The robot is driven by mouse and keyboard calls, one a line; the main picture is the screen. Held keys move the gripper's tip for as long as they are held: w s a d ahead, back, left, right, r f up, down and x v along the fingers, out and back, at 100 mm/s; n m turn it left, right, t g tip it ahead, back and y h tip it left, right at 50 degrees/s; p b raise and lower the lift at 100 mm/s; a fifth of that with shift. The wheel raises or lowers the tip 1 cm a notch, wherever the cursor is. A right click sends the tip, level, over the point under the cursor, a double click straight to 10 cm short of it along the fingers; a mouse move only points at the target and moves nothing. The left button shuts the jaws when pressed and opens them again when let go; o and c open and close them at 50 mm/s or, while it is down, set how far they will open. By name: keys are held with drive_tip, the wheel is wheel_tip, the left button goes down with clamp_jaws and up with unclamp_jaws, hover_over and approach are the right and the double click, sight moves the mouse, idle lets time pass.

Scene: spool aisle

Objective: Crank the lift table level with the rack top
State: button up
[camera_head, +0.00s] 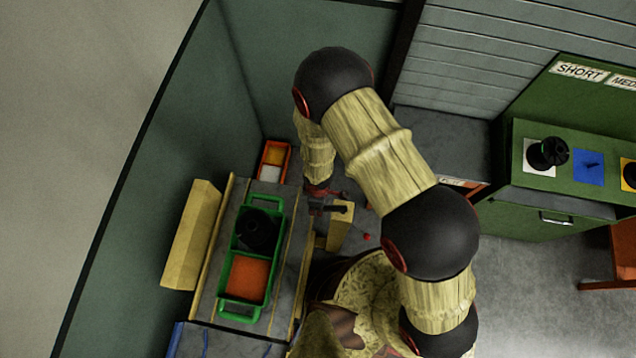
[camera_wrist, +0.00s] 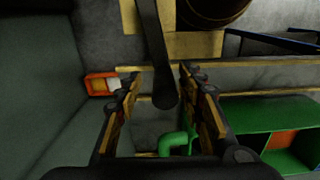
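The lift table (camera_head: 212,280) has a grey top with pale wooden rails and stands at lower left in the head view. A green tray (camera_head: 240,310) lies on it, holding a black spool (camera_head: 257,231) and an orange block. In the wrist view a dark bar (camera_wrist: 153,45), seemingly the crank, hangs between the fingers of my gripper (camera_wrist: 161,80). Gaps show on both sides of the bar, so the gripper looks open around it. In the head view my gripper (camera_head: 322,205) is beside the table's right edge, partly hidden by my arm. I cannot tell which surface is the rack top.
An orange bin (camera_head: 273,160) sits behind the table and also shows in the wrist view (camera_wrist: 101,84). A wall stands close behind the table. Grey floor (camera_head: 550,270) lies open in front of the cabinet.

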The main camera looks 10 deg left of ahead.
drive_tip(key=shift+r, duration=3.65)
drive_tip(key=shift+r, duration=0.15)
